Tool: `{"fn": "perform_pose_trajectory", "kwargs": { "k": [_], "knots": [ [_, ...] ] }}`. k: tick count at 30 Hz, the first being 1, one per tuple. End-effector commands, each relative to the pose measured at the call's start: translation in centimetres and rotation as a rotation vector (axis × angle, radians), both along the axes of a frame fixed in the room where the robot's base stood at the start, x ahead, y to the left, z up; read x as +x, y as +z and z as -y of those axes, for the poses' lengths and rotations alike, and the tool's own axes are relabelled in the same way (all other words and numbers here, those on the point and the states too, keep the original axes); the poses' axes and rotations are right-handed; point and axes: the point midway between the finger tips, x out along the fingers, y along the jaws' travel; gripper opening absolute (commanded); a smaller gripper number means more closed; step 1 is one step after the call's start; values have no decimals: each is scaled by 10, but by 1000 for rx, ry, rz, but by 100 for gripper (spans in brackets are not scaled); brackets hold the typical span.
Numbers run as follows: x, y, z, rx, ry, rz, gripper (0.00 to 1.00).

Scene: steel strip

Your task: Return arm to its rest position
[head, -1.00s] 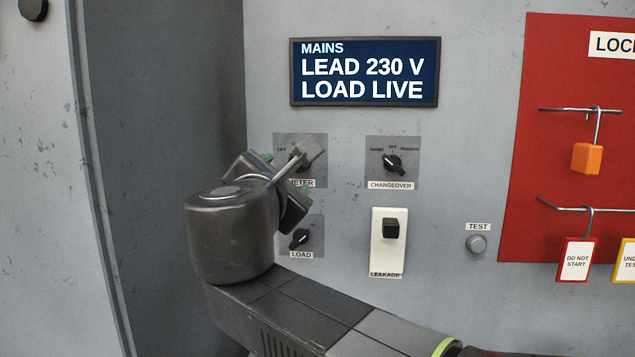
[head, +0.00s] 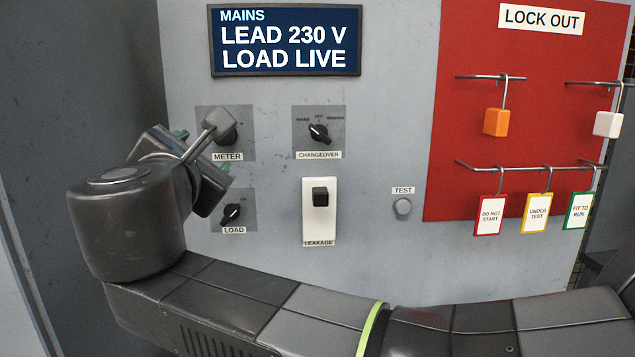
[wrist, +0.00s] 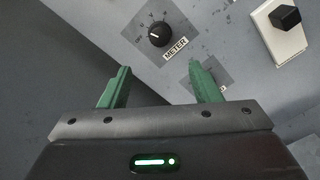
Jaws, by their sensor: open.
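My gripper (wrist: 160,88) is open and empty in the wrist view, its two green fingers spread apart. Beyond them is the METER knob (wrist: 159,34), with clear space between it and the fingers. In the head view my arm lies across the lower left, bent at the elbow. My gripper (head: 202,152) is mostly hidden there behind the wrist, with bits of green showing close to the METER knob (head: 226,134). The LOAD knob (head: 231,214) is just below and to the right of the wrist.
The panel also carries the CHANGEOVER knob (head: 318,133), the LEAKAGE switch (head: 320,197) and the TEST button (head: 402,207). The display (head: 285,42) reads LEAD 230 V, LOAD LIVE. A red LOCK OUT board (head: 440,130) holds padlocks and tags on protruding hooks.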

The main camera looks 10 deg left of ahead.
Motion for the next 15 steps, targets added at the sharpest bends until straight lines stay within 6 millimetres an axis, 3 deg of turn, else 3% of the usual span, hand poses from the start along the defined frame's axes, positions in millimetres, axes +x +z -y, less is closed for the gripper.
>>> {"fn": "perform_pose_trajectory", "kwargs": {
  "k": [15],
  "knots": [
    [41,0,-9,-1,-5,0,57]
  ]
}}
